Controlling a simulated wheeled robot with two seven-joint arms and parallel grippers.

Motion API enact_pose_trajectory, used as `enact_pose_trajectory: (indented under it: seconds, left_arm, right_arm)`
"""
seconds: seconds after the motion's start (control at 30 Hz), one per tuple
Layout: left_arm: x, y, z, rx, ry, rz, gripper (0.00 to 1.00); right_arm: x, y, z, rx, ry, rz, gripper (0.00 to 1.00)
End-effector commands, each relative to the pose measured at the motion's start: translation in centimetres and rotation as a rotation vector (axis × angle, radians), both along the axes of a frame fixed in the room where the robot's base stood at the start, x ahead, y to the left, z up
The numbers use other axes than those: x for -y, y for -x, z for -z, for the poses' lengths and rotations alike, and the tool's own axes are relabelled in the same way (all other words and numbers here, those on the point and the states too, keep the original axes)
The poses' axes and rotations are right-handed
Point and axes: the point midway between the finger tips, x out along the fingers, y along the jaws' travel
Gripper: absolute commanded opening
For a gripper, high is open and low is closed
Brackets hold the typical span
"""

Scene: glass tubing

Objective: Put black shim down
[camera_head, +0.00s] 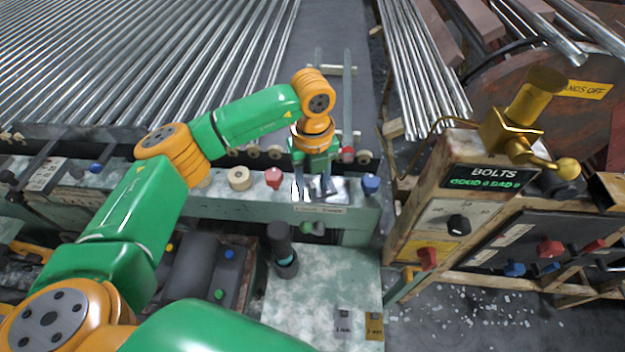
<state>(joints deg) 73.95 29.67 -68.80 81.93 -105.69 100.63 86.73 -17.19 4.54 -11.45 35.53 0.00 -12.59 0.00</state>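My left gripper (318,186) points down at the right end of the pale green machine ledge (225,207), over a small bright metal plate. Small dark shapes show at its fingertips; I cannot tell whether one is the black shim or part of the gripper. I cannot tell whether the fingers are open or shut. On the pale mottled table below lie a grey tag (343,324) marked like "1 mm" and a dark yellow tag (374,326) marked like "2 mm". My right gripper is not in view.
Red (273,177) and blue (370,183) knobs flank the gripper on the ledge. A dark upright cylinder (281,250) stands at the left of the pale table (315,290), whose middle is clear.

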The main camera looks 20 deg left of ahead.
Motion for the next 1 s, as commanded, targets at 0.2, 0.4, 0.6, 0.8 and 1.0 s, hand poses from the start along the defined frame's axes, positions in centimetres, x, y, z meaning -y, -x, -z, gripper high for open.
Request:
enact_pose_trajectory:
  seconds: [0.2, 0.4, 0.6, 0.8, 1.0]
  left_arm:
    - [0.0, 0.0, -0.2, 0.0, 0.0, 0.0, 0.46]
    - [0.0, -0.1, -2.8, 0.006, 0.001, 0.001, 0.46]
    - [0.0, -0.1, -8.6, 0.006, 0.001, -0.001, 0.46]
    - [0.0, -0.1, -12.1, 0.002, 0.0, 0.0, 0.46]
    - [0.0, 0.0, -12.4, -0.001, 0.001, 0.0, 0.46]
  right_arm:
    - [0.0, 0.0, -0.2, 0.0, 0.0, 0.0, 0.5]
    - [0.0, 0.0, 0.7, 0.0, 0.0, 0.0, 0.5]
    - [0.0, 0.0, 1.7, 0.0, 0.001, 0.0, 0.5]
    - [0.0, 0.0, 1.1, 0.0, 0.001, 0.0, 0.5]
    - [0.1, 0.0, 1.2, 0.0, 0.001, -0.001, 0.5]
